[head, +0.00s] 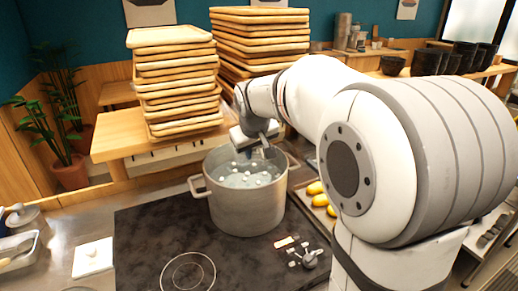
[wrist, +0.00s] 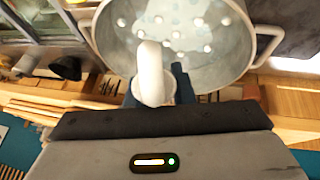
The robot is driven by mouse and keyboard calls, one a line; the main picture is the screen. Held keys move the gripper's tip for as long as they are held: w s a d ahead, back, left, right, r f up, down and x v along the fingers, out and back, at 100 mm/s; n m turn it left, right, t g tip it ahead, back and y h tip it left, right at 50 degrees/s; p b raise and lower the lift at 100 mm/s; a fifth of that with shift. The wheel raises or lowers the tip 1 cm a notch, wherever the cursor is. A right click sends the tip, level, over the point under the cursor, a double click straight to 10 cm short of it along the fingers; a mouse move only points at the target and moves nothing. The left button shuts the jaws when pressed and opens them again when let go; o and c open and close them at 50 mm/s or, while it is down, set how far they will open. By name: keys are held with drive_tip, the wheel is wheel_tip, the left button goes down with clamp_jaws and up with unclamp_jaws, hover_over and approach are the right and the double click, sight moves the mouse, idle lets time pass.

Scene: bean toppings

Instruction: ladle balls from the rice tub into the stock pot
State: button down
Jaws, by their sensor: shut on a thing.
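The stock pot (head: 243,207) is a large grey metal pot on the dark cooktop. Several small white balls lie in its pale liquid, and it fills the top of the wrist view (wrist: 232,68). My gripper (head: 262,150) is over the pot's far rim, pointing down. In the wrist view its dark fingers (wrist: 158,88) are shut on a white, rounded handle, apparently the ladle's (wrist: 152,72). I cannot make out the ladle's bowl. I cannot pick out the rice tub with certainty in either view.
A tray of yellow items (head: 318,190) is right of the pot. Tall stacks of wooden trays (head: 178,75) stand behind it on a wooden counter (head: 115,140). A white square (head: 93,257) and a metal container (head: 18,252) are at left. The cooktop's front left (head: 140,230) is clear.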

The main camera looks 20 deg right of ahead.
drive_tip(key=n+h+b, duration=0.1)
drive_tip(key=n, duration=0.1)
drive_tip(key=n+t+h+b, duration=0.1)
drive_tip(key=n+b, duration=0.1)
drive_tip(key=shift+f+h, duration=0.15)
drive_tip(key=shift+h, duration=0.15)
drive_tip(key=n+t+h+b, duration=0.2)
drive_tip(key=n+b, duration=0.1)
drive_tip(key=b, duration=0.6)
drive_tip(key=shift+d+f+n+t+b, duration=0.1)
drive_tip(key=shift+n+t+b, duration=0.2)
drive_tip(key=shift+n+t, duration=0.1)
drive_tip(key=n+t+b, duration=0.1)
drive_tip(key=b, duration=0.3)
drive_tip(key=shift+n+h, duration=0.4)
drive_tip(key=n+t+b, duration=0.1)
drive_tip(key=n+b, duration=0.1)
drive_tip(key=b, duration=0.1)
drive_tip(key=n+t+b, duration=0.1)
drive_tip(key=t+b, duration=0.1)
drive_tip(key=b, duration=0.2)
drive_tip(key=shift+a+n+h, duration=0.2)
drive_tip(key=shift+n+h, duration=0.2)
drive_tip(key=shift+a+n+t+b, duration=0.1)
drive_tip(key=shift+n+t+b, duration=0.6)
drive_tip(key=shift+b, duration=0.55)
drive_tip(key=shift+r+n+b, duration=0.35)
drive_tip(key=shift+n+b, duration=0.15)
